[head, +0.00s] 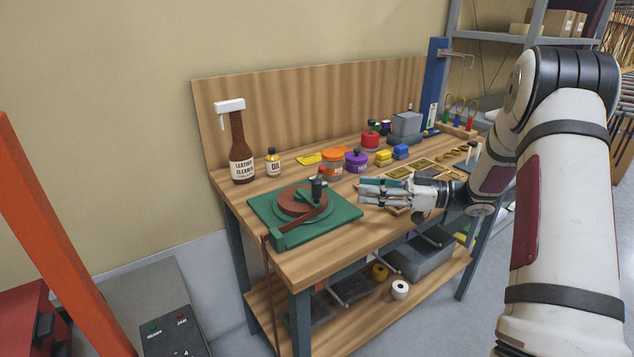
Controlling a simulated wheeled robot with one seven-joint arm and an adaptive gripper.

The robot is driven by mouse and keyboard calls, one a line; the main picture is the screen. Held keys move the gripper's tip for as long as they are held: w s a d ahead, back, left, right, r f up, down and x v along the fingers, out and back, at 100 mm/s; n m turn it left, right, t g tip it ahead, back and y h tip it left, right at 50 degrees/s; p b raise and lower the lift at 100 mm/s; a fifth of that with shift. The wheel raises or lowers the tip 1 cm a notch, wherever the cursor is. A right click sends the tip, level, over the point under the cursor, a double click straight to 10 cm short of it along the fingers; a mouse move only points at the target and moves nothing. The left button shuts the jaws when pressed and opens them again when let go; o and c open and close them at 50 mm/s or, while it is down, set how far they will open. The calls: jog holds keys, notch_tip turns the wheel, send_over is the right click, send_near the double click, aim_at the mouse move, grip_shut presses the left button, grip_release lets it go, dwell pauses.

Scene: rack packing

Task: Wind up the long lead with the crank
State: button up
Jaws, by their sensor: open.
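The winder sits on the bench's front left corner as a green base (262,213) with a reddish-brown round reel (298,203) on it. A dark upright crank handle (318,187) stands at the reel's right side. The long brown lead (268,285) runs from the winder over the bench's front edge and hangs down toward the floor; its lower end is not clear. My gripper (364,191) is open and points left, a short way right of the crank handle. It appears empty and apart from the handle.
A leather cleaner bottle (238,150) and an oil bottle (273,164) stand behind the winder. Orange (332,163) and purple (356,161) jars stand behind my gripper. A wooden tray with brass-coloured pieces (425,170) lies to the right. The lower shelf holds a grey bin (420,260).

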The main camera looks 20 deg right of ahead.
aim_at(316, 180)
jog(key=x, duration=1.2)
jog(key=shift+w+a, duration=0.15)
jog(key=shift+a, duration=0.15)
grip_shut()
